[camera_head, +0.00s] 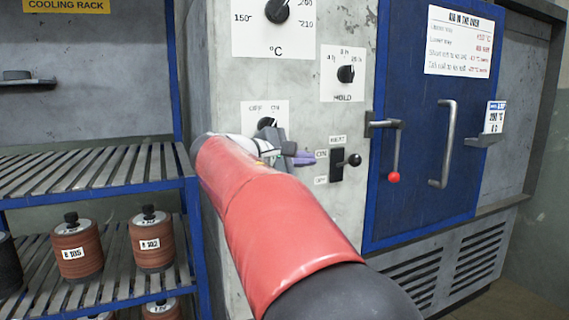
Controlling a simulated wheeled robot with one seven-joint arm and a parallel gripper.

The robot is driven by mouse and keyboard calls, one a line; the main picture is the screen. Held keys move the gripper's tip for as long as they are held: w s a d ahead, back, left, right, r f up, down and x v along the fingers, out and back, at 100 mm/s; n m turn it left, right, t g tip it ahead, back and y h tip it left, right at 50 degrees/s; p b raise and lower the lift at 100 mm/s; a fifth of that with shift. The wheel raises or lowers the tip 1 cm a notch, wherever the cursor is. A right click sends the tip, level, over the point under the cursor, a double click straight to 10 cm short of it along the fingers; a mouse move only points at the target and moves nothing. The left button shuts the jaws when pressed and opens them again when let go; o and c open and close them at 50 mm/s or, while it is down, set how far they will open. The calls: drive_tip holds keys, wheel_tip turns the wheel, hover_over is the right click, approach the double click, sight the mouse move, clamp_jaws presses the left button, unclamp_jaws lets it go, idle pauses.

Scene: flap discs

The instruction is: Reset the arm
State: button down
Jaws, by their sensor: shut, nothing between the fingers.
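My arm (270,205), in a red sleeve, reaches up and forward from the bottom of the head view toward the grey control panel (225,75). My gripper (304,158) is shut and empty, with purple fingertips. It appears just left of a black lever switch (354,160) on a dark plate; I cannot tell whether they touch. Labels stand around this lever.
A temperature dial (277,10) and a hold dial (346,74) are higher on the panel. The blue oven door (425,150) has a red-tipped latch (394,177) and a handle (443,145). A slatted cooling rack (95,187) at left holds disc stacks (152,244).

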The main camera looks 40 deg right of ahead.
drive_tip(key=s+a+f+m+t+y, duration=0.1)
drive_tip(key=s+a+f+m+y, duration=0.1)
drive_tip(key=s+a+f+y, duration=0.3)
drive_tip(key=s+a+f+m+t+y, duration=0.2)
drive_tip(key=s+a+f+y, duration=0.3)
drive_tip(key=a+f, duration=0.8)
drive_tip(key=s+a+f+m+t+y, duration=0.2)
drive_tip(key=s+a+f+y, duration=0.3)
drive_tip(key=a+f, duration=0.5)
drive_tip(key=shift+s+f+m+y, duration=0.15)
drive_tip(key=shift+s+m+y, duration=0.25)
drive_tip(key=shift+s+m, duration=0.2)
